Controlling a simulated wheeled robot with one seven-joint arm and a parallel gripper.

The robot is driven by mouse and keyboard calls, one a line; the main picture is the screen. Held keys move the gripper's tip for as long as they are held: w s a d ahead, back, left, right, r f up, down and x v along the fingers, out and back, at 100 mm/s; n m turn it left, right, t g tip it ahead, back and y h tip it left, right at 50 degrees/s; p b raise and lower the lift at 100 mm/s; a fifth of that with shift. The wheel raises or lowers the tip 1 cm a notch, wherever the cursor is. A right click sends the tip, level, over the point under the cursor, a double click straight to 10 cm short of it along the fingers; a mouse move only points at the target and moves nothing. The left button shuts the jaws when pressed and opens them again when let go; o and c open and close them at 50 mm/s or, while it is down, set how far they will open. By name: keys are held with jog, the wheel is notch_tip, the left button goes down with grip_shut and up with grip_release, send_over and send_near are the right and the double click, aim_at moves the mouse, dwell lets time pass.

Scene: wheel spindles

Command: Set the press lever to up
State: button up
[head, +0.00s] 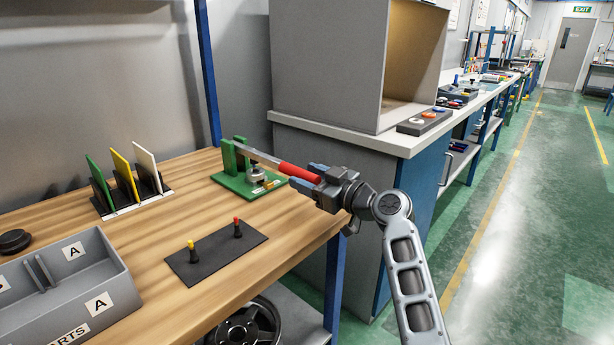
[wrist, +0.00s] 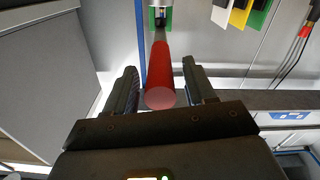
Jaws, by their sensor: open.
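The press (head: 248,182) stands on a green base at the right end of the wooden bench. Its lever has a grey bar and a red handle (head: 299,172). The lever runs out to the right from a green upright, sloping slightly downward. My gripper (head: 309,179) is at the handle's outer end. In the wrist view the red handle (wrist: 161,76) lies between the two open fingers of my gripper (wrist: 160,68), with a gap visible on each side. The fingers do not appear closed on it. Part of the handle's end is hidden by my gripper in the head view.
A black plate (head: 215,258) with yellow and red pegs lies on the bench (head: 160,235). A rack of green, yellow and white panels (head: 123,176) stands at the back left. A grey parts bin (head: 110,270) is at front left. A large grey cabinet (head: 320,60) stands behind the press.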

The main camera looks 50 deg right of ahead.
jog(key=shift+w, duration=0.35)
jog(key=shift+c, duration=0.5)
grip_shut()
